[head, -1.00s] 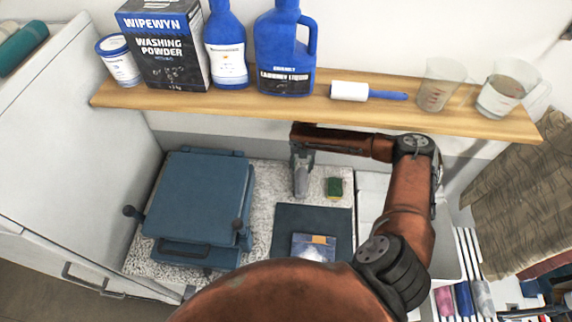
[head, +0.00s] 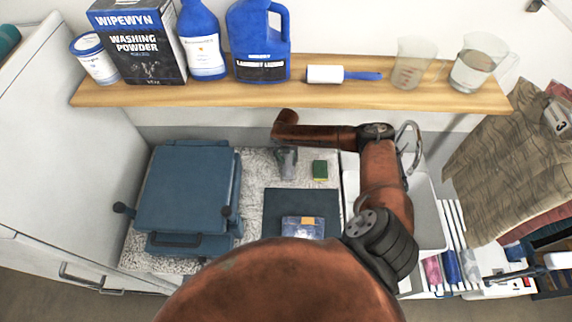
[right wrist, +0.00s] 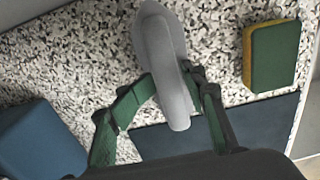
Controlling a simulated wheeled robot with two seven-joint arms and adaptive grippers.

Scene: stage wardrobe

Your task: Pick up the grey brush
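The grey brush (right wrist: 163,50) lies along the middle of the right wrist view, its rounded end up and its narrow end toward my palm. In the head view it is small (head: 287,165), over the speckled worktop (head: 262,168). My right gripper (right wrist: 172,82) has its two green fingers bent in from both sides, with the tips against the brush. In the head view my right arm partly hides this gripper (head: 286,150). I cannot tell whether the brush is clear of the worktop. My left gripper is not in view.
A green and yellow sponge (head: 320,169) lies just right of the brush. A dark mat (head: 275,210) is in front, a blue press-like machine (head: 185,190) at left, a sink (head: 427,215) at right. A wooden shelf (head: 210,95) with bottles and jugs overhangs behind.

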